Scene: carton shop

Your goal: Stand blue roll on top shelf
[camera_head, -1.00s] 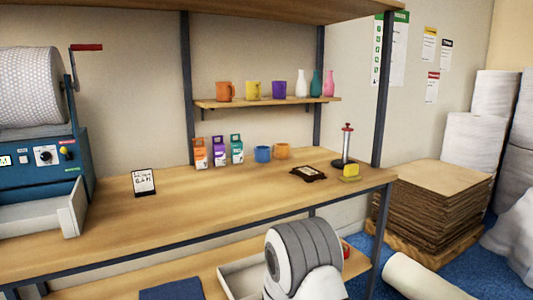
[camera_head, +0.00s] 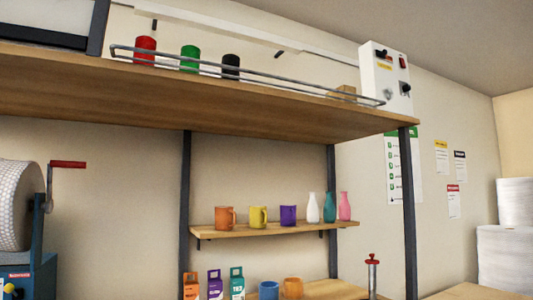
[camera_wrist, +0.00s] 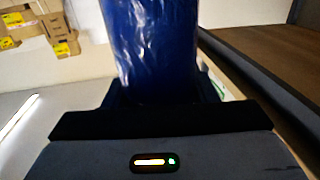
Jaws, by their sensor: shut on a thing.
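The blue roll (camera_wrist: 152,40) fills the upper middle of the wrist view, glossy as if wrapped in film; its far end is cut off by the frame. My gripper (camera_wrist: 160,92) is shut on the blue roll's near part, and the jaws hide that part. The wooden top shelf (camera_head: 220,95) runs across the upper part of the head view. A red roll (camera_head: 145,48), a green roll (camera_head: 190,57) and a black roll (camera_head: 231,66) stand upright on it in a row, behind a metal rail. My gripper is not in the head view.
The metal rail (camera_head: 250,72) edges the top shelf's front. A white control box (camera_head: 386,78) is at its right end, with a small cardboard piece (camera_head: 344,91) beside it. Shelf between black roll and cardboard looks free. A lower shelf (camera_head: 270,230) holds mugs and vases.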

